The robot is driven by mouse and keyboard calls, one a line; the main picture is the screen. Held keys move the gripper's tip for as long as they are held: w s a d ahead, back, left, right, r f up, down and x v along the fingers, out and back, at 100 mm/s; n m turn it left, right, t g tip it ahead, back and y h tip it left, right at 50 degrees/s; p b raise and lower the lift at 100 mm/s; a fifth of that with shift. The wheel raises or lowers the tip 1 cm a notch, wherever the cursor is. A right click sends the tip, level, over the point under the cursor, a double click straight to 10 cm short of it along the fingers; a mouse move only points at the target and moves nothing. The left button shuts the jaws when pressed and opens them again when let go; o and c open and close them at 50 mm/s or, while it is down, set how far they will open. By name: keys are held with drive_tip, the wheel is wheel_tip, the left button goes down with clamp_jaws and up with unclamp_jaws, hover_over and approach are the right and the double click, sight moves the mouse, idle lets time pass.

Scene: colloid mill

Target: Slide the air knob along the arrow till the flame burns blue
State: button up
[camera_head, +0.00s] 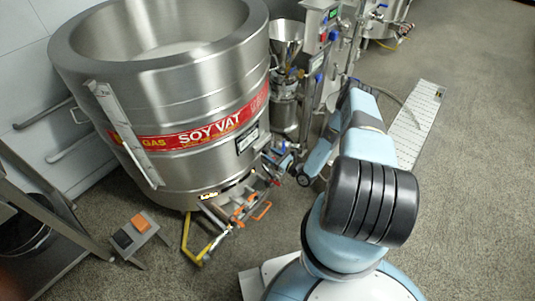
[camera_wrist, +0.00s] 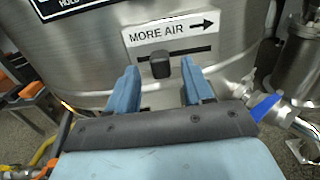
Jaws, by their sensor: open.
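The air knob (camera_wrist: 160,65) is a small dark block on a dark horizontal slot in the steel vat. It sits left of the middle of the slot, below a white label (camera_wrist: 172,30) reading "MORE AIR" with an arrow pointing right. My gripper (camera_wrist: 158,78) is open, its two blue fingers either side of the knob, slightly below and in front of it. I cannot tell whether a finger touches it. In the head view the soy vat (camera_head: 165,95) stands at left, with an orange-yellow glow (camera_head: 209,196) at its base. The knob is hidden there behind my arm.
A blue-handled valve (camera_wrist: 264,107) on a pipe is close right of my gripper. A pedal box with orange and black tops (camera_head: 140,223) stands on the floor. A hopper machine (camera_head: 285,75) stands behind.

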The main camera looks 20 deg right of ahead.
drive_tip(key=shift+x, duration=1.2)
clamp_jaws()
drive_tip(key=shift+w, duration=0.1)
